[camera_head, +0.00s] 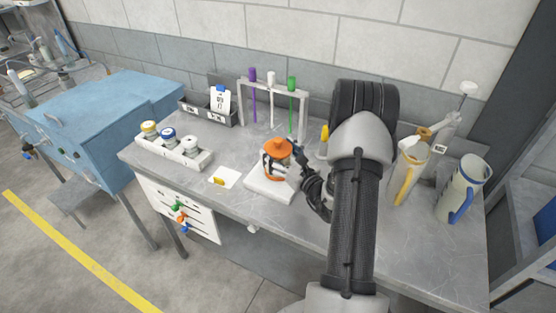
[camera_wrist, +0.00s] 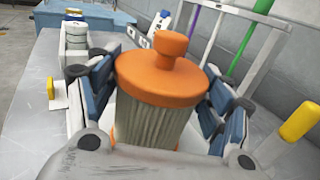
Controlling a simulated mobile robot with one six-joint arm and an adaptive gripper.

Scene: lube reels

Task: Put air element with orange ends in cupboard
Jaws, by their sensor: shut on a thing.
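The air element with orange ends (camera_head: 277,149) stands upright over a white pad (camera_head: 269,188) on the workbench. In the wrist view the air element (camera_wrist: 158,82) shows an orange cap with a knob and a pleated grey body. My gripper (camera_head: 291,161) reaches in from the right and is shut around its body. In the wrist view the fingers of my gripper (camera_wrist: 158,110) lie on both sides of the body, below the cap. I cannot tell whether its base touches the pad. No cupboard can be clearly made out; a blue cabinet (camera_head: 120,105) stands left of the bench.
A white holder with several small jars (camera_head: 173,153) is at the left. A clear jug (camera_head: 408,176) and a blue-handled jug (camera_head: 463,190) stand right. A dark bin (camera_head: 205,108) is at the back.

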